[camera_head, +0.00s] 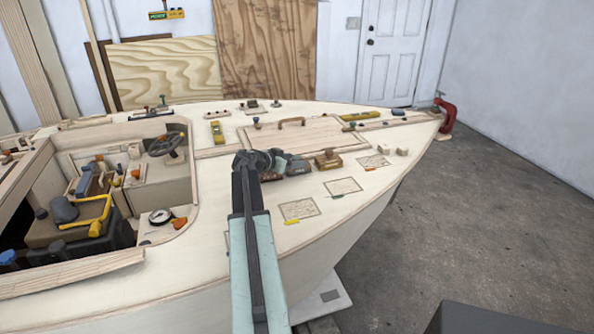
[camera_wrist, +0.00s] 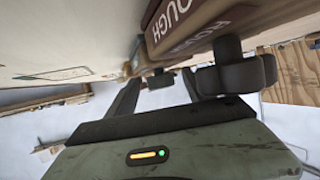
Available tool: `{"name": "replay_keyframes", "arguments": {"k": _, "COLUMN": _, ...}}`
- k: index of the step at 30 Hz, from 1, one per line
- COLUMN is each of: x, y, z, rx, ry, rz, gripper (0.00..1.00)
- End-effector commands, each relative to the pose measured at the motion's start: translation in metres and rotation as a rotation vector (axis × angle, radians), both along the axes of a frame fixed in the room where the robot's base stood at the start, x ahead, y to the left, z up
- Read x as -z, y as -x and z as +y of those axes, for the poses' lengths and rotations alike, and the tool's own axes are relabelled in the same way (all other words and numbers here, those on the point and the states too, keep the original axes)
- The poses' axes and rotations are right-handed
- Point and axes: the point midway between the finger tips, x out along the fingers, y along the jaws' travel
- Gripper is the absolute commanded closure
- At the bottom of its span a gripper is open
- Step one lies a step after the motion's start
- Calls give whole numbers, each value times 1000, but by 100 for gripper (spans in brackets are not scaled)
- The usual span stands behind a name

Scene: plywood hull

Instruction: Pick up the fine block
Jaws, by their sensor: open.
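My gripper (camera_head: 262,160) is open, low over the pale deck at the end of my arm. In the wrist view its two dark fingertips (camera_wrist: 197,76) are apart, with nothing clearly held between them. A brown-red block lettered "ROUGH" (camera_wrist: 185,25) is close to the fingertips in that view; whether they touch it I cannot tell. In the head view, dark grey blocks (camera_head: 296,166) sit just right of my gripper, partly hidden by it. A brown block with a knob (camera_head: 328,160) stands right of them. I can read no "fine" label, so I cannot tell which is the fine block.
A hatch with a wooden handle (camera_head: 292,122) lies behind the blocks. Marked rectangles (camera_head: 298,209) and small wooden cubes (camera_head: 402,151) are on the deck to the right. The cockpit opening (camera_head: 150,190) with a steering wheel is at left. A red clamp (camera_head: 446,114) grips the bow.

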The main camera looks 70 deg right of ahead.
Motion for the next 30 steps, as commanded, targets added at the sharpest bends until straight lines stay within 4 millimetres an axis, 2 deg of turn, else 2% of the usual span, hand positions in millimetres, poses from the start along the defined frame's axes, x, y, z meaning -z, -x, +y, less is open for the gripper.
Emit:
{"name": "replay_keyframes", "arguments": {"k": 2, "x": -1, "y": 0, "z": 0, "rx": 0, "ry": 0, "rz": 0, "gripper": 42}}
{"name": "replay_keyframes", "arguments": {"k": 8, "x": -1, "y": 0, "z": 0, "rx": 1, "ry": 0, "rz": 0, "gripper": 98}}
{"name": "replay_keyframes", "arguments": {"k": 9, "x": -1, "y": 0, "z": 0, "rx": 1, "ry": 0, "rz": 0, "gripper": 100}}
{"name": "replay_keyframes", "arguments": {"k": 19, "x": -5, "y": 0, "z": 1, "rx": 0, "ry": 0, "rz": 0, "gripper": 100}}
{"name": "replay_keyframes", "arguments": {"k": 23, "x": -18, "y": -2, "z": 1, "rx": -2, "ry": 0, "rz": -1, "gripper": 100}}
{"name": "replay_keyframes", "arguments": {"k": 29, "x": -46, "y": -4, "z": 2, "rx": -5, "ry": 0, "rz": 0, "gripper": 100}}
{"name": "replay_keyframes", "arguments": {"k": 30, "x": -39, "y": -1, "z": 14, "rx": -5, "ry": 0, "rz": 0, "gripper": 100}}
